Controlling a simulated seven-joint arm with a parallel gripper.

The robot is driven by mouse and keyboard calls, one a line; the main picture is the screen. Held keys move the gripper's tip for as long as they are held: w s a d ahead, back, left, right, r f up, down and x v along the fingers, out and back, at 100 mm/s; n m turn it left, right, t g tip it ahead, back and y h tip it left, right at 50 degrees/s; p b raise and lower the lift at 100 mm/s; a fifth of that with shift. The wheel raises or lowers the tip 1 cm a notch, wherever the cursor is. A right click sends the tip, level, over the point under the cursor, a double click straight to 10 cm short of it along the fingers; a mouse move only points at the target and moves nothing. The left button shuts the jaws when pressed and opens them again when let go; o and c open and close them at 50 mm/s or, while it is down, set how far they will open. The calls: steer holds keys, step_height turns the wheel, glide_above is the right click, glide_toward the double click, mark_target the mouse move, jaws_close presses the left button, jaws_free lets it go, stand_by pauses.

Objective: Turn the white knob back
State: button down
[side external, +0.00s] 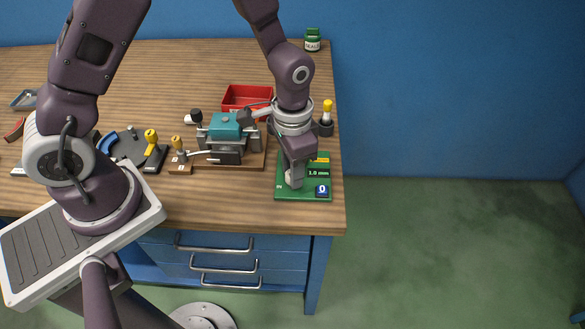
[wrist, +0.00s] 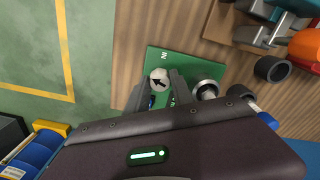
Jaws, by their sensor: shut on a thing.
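The white knob (wrist: 158,76) shows in the wrist view with a black arrow on its top, the arrowhead toward the left. It sits on a green board (wrist: 184,58), close to the white letters near the board's edge. My gripper (wrist: 157,88) is shut on the knob, one dark finger on each side. In the side external view my gripper (side external: 294,172) reaches down over the green board (side external: 284,193) at the bench's right end. The knob (side external: 293,181) shows there only partly, at the fingertips. A dark "1.0 mm" label and a blue "0" tile lie on the board.
A teal-topped device (side external: 225,124) on a wooden base stands left of the board. A red tray (side external: 246,97) and a yellow-handled tool (side external: 327,112) in a dark holder are behind. The bench's front and right edges are close to the board.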

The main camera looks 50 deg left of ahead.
steer(key=shift+n, duration=1.8)
steer(key=c, duration=1.1)
jaws_free()
step_height(320, 180, up, 8)
steer(key=shift+f, duration=0.25)
steer(key=s+a+r+t, duration=0.25)
steer(key=s+r, duration=0.25)
steer(key=r, duration=0.7)
steer(key=s+a+r+t, duration=0.1)
steer(key=s+a+r, duration=0.1)
steer(key=s, duration=0.4)
steer(key=s+a+r+t, duration=0.2)
steer(key=s+r, duration=0.1)
steer(key=s, duration=0.3)
steer(key=shift+s+a+r, duration=0.15)
steer(key=shift+a, duration=0.05)
